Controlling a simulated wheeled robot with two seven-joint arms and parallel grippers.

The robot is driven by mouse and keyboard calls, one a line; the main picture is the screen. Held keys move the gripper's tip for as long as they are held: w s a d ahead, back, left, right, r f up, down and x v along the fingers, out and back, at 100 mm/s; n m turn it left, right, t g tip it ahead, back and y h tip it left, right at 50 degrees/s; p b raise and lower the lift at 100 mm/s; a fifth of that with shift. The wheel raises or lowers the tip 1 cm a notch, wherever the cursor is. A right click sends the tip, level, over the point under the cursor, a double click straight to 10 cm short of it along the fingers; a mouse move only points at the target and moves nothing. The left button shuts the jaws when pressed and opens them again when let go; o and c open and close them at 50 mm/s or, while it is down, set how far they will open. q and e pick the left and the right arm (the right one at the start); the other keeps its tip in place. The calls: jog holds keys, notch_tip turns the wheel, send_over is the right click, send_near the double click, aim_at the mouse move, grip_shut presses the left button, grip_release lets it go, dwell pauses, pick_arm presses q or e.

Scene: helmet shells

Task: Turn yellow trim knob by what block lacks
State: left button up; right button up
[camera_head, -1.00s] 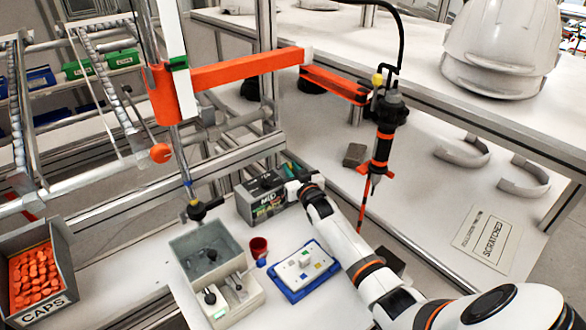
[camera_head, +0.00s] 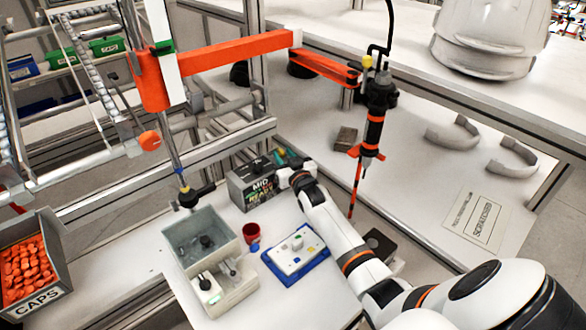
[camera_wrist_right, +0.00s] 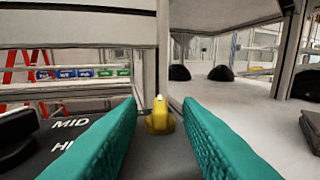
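The yellow trim knob (camera_wrist_right: 160,115) shows in the right wrist view, beside a dark panel marked MID. My right gripper (camera_wrist_right: 161,108) has its teal fingers spread on either side of it, with gaps visible. In the head view my right gripper (camera_head: 297,178) is at the right end of the dark labelled box (camera_head: 245,194); the knob is hidden there. A white block (camera_head: 285,265) with small coloured marks, including yellow, green and blue, lies in a blue tray (camera_head: 291,283). Its details are too small to read surely. My left gripper is out of view.
A grey bin (camera_head: 180,233) with black-knobbed fittings and a red cup (camera_head: 251,232) stand left of the tray. An orange-and-black hanging driver (camera_head: 374,125) is right of my gripper. A CAPS bin (camera_head: 62,270) holds orange caps. Bare white table lies in front of the tray.

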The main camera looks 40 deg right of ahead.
jog(key=s+a+b, duration=0.2)
jog(key=s, duration=0.8)
jog(key=shift+s, duration=0.35)
jog(key=shift+a+r, duration=0.1)
